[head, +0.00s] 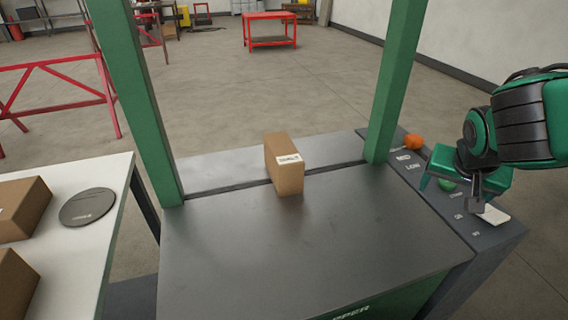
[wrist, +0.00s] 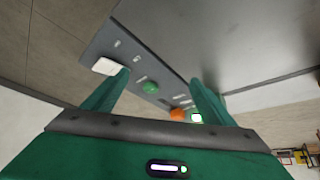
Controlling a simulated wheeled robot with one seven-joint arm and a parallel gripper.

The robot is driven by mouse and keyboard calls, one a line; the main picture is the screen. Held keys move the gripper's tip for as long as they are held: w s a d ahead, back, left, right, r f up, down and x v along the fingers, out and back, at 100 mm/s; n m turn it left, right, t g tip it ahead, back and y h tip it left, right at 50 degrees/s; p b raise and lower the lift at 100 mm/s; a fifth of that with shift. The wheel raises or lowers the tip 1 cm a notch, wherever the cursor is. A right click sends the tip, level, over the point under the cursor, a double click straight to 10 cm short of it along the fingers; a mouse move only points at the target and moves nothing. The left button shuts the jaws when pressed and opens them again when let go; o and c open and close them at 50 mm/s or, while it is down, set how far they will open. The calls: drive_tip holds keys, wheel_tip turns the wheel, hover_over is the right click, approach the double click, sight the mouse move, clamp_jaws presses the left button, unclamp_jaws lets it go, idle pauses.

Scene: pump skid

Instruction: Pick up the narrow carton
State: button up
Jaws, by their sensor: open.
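The narrow carton (head: 290,180) is a brown box with a white label. It stands upright on the dark metal table (head: 300,245) in the head view, near its far edge between two green posts. My gripper (head: 450,190) is at the right, above the control panel, well apart from the carton. Its two green fingers are spread and empty, as the wrist view (wrist: 160,77) also shows. The carton does not show in the wrist view.
Green posts (head: 135,100) and (head: 397,80) rise left and right of the carton. The control panel (head: 430,200) carries an orange button (head: 413,141), a green button (wrist: 150,88) and a white pad (wrist: 105,66). A white table (head: 85,260) at left holds brown boxes (head: 22,205) and a grey disc (head: 87,207).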

sight(290, 163)
drive_tip(key=w+a+r+n+t+y, duration=0.1)
drive_tip(key=w+a+r+t+y, duration=0.2)
drive_tip(key=a, duration=0.8)
drive_tip(key=w+a+n+t+y, duration=0.1)
drive_tip(key=w+a+n+t, duration=0.3)
drive_tip(key=a, duration=0.8)
drive_tip(key=a+f+n+y, duration=0.1)
drive_tip(key=a, duration=0.2)
drive_tip(key=w+a+f+n+y, duration=0.1)
drive_tip(key=a, duration=0.3)
drive_tip(key=w+a+f+n+y, duration=0.1)
drive_tip(key=a+f+n+y, duration=0.1)
drive_tip(key=a, duration=0.2)
drive_tip(key=shift+a+t, duration=0.1)
drive_tip(key=shift+t, duration=0.2)
drive_tip(key=shift+w+a+f+n, duration=0.15)
drive_tip(key=shift+a+f+n, duration=0.15)
drive_tip(key=shift+n, duration=0.1)
drive_tip(key=x, duration=1)
drive_tip(key=shift+w+f, duration=0.1)
drive_tip(key=shift+w, duration=0.3)
drive_tip(key=shift+c, duration=0.3)
